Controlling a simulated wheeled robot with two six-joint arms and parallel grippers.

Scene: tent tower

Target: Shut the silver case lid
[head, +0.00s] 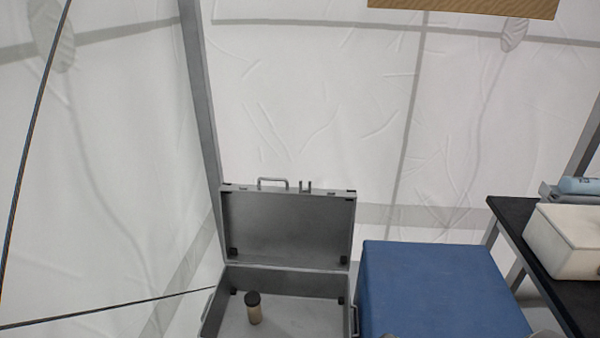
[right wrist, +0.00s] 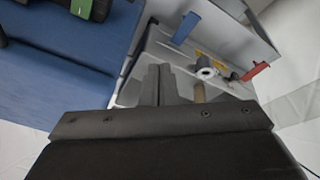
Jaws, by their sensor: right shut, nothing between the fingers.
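The silver case (head: 209,316) stands open in the head view, at the bottom left of centre. Its lid (head: 287,226) is raised, about upright, with a handle and latches along its top edge. A small bottle with a black cap (head: 253,308) stands inside the case. My right gripper (right wrist: 159,82) shows in the right wrist view with its two dark fingers together and nothing between them. Beyond the fingers is an open grey container with small items in it; I cannot tell for sure that it is the silver case. My left gripper is not in view.
A large blue box (head: 435,290) stands right beside the case. A black table (head: 512,212) at the right holds a white box (head: 570,242). A white tent wall and a grey pole (head: 200,90) are behind the case. A thin dark rope runs at the left.

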